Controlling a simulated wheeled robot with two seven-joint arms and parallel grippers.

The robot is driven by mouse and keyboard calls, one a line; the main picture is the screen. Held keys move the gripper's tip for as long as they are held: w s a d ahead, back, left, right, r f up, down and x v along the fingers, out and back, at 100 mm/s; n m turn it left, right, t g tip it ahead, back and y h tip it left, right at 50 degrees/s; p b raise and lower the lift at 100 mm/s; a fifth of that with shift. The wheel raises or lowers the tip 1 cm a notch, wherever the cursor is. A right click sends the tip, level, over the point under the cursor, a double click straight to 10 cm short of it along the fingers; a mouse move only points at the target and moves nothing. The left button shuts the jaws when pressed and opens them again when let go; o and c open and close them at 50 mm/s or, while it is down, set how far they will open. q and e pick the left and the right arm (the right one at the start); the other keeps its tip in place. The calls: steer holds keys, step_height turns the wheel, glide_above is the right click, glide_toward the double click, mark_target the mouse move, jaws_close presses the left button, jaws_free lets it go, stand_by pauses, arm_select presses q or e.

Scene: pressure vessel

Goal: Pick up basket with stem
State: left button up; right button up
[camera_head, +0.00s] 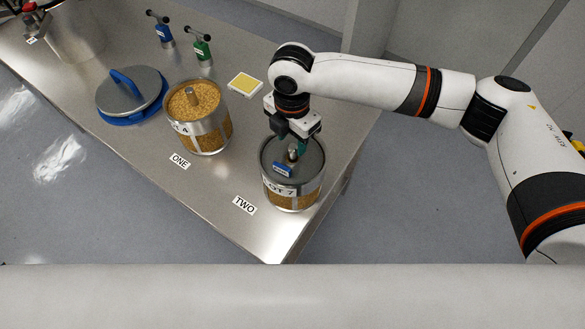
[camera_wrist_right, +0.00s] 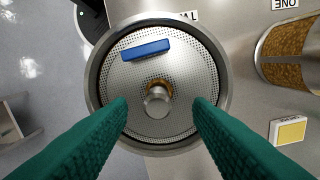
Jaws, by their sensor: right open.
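A cylindrical basket (camera_head: 291,192) with a grey perforated lid, a label ending in "7" and brown contents stands near the "TWO" label. Its short metal stem (camera_wrist_right: 157,98) rises from the middle of the lid. A blue block (camera_wrist_right: 146,49) lies on the lid. My right gripper (camera_head: 297,148) points down over this basket. In the wrist view its two green fingers are open, one on each side of the stem, with gaps to it. A second basket (camera_head: 208,130), open-topped with golden granules and a stem, stands near the "ONE" label. My left gripper is not in view.
The steel table (camera_head: 140,155) holds a round grey lid with blue rim and handle (camera_head: 128,93), a yellow-and-white block (camera_head: 245,84), blue (camera_head: 164,36) and green (camera_head: 202,50) handled tools, and a steel vessel (camera_head: 75,35) at the back left. The "TWO" basket is near the table's edge.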

mark_target(292, 145)
step_height(292, 145, down, 3)
steer(key=shift+s+d+f+p, duration=0.1)
steer(key=shift+s+f+p, duration=0.05)
steer(key=shift+p, duration=0.5)
steer(key=shift+f, duration=0.25)
jaws_close()
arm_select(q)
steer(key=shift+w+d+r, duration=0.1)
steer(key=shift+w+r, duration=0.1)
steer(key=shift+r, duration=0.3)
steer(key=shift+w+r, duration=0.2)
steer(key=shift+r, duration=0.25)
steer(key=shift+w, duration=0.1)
arm_select(e)
steer(key=shift+w+r, duration=0.1)
steer(key=shift+w, duration=0.1)
